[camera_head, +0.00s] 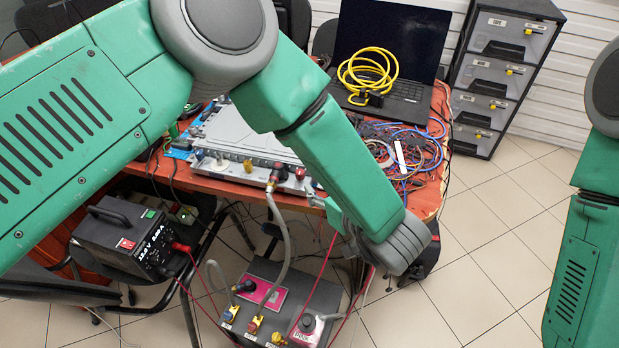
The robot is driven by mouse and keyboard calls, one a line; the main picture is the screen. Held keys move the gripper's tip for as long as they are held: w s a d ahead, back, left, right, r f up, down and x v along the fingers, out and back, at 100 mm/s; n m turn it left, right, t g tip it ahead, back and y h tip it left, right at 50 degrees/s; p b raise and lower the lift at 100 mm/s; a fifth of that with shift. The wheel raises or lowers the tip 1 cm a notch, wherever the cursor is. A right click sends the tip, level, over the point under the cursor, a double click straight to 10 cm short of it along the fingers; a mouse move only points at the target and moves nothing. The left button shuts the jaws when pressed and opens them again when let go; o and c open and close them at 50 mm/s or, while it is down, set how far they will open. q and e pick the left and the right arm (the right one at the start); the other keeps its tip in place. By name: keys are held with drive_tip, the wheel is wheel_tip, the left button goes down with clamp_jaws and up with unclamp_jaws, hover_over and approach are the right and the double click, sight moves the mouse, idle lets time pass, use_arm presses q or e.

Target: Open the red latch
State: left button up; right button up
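A silver metal unit (247,132) lies on the orange table. My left arm comes across from the left and ends in a grey wrist (401,245) in front of the table edge, right of and below the fittings. Its fingers are mostly hidden. My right arm shows at the right edge, its gripper outside the picture.
A black laptop (415,50) with a coiled yellow cable (368,75) and tangled wires are on the orange table (431,196). A grey box with hose ports (265,315) and a black power supply (125,235) are below. A drawer cabinet (500,80) stands back right. Right floor is clear.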

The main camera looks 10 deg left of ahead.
use_arm(q)
drive_tip(key=v, duration=0.5)
drive_tip(key=shift+f, duration=0.1)
idle(0.3)
drive_tip(key=a+f+m+h, duration=0.1)
drive_tip(key=f, duration=0.1)
drive_tip(key=w+a+f+m+h, duration=0.1)
drive_tip(key=a+f, duration=0.1)
drive_tip(key=w+a+f+m+t+h, duration=0.1)
drive_tip(key=a+f, duration=0.1)
drive_tip(key=shift+f, duration=0.1)
drive_tip(key=s+a+f+m+g+h, duration=0.25)
drive_tip(key=s+a+f+h, duration=0.2)
drive_tip(key=a+f, duration=0.35)
drive_tip(key=s+a+f+m+g, duration=0.1)
drive_tip(key=s+a+g, duration=0.1)
drive_tip(key=s+a, duration=0.2)
drive_tip(key=s+a+f+m+g+h, duration=0.1)
drive_tip(key=s+a+g, duration=0.2)
drive_tip(key=s, duration=0.8)
drive_tip(key=s+a+f+m+g, duration=0.1)
drive_tip(key=s+a+f+g, duration=0.1)
drive_tip(key=s+a, duration=0.3)
drive_tip(key=shift+s+g, duration=0.55)
drive_tip(key=shift+s, duration=0.65)
drive_tip(key=shift+w+a, duration=0.15)
drive_tip(key=shift+a, duration=0.1)
drive_tip(key=shift+d, duration=0.1)
